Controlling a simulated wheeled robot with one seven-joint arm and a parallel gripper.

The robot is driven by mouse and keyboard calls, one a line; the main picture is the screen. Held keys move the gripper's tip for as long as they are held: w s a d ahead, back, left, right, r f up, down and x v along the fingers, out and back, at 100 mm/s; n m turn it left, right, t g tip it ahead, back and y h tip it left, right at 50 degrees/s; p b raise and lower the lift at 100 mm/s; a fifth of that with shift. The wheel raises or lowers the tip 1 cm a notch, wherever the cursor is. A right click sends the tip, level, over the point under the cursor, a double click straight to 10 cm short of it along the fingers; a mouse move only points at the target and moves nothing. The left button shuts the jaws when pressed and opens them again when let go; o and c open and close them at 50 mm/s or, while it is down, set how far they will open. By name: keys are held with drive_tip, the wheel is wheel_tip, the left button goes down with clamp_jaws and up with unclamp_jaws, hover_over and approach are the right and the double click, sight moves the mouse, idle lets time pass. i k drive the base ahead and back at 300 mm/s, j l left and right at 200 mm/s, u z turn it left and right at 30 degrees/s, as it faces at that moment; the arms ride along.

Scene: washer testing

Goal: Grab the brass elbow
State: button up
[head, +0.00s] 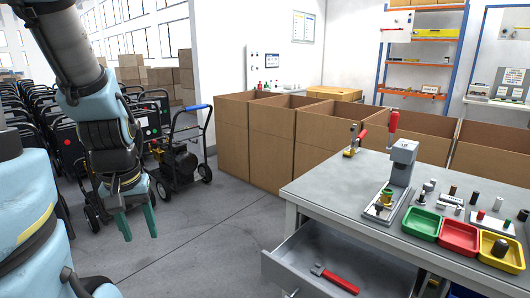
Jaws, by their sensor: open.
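A small brass-coloured piece (386,196), which looks like the brass elbow, sits low in front of the grey press stand (401,165) on the workbench (330,190). It is too small for me to make out its exact shape. Green shows at its base. My gripper (139,236) hangs at the left with its green fingers pointing down, apart and empty. It is over the floor, well to the left of the bench and far from the brass piece.
Green (420,223), red (459,236) and yellow (501,251) trays line the bench's front right, with several small fittings behind. An open drawer (320,262) holding a red-handled tool (335,280) juts out in front. Cardboard boxes (285,140) stand behind. Floor between gripper and bench is clear.

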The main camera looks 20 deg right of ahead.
sight(350, 154)
drive_tip(key=i+j, duration=0.1)
drive_tip(key=i, duration=0.55)
drive_tip(key=i+j+z, duration=0.1)
drive_tip(key=i, duration=0.5)
drive_tip(key=i+j, duration=0.1)
drive_tip(key=i, duration=0.55)
drive_tip(key=i+l+z, duration=0.25)
drive_tip(key=i+z, duration=0.2)
drive_tip(key=i, duration=0.2)
drive_tip(key=i+z, duration=0.5)
drive_tip(key=i, duration=0.15)
drive_tip(key=i+j+z, duration=0.2)
drive_tip(key=i+z, duration=0.25)
drive_tip(key=i, duration=0.2)
drive_tip(key=i+j+z, duration=0.1)
drive_tip(key=i+z, duration=0.4)
drive_tip(key=i, duration=0.1)
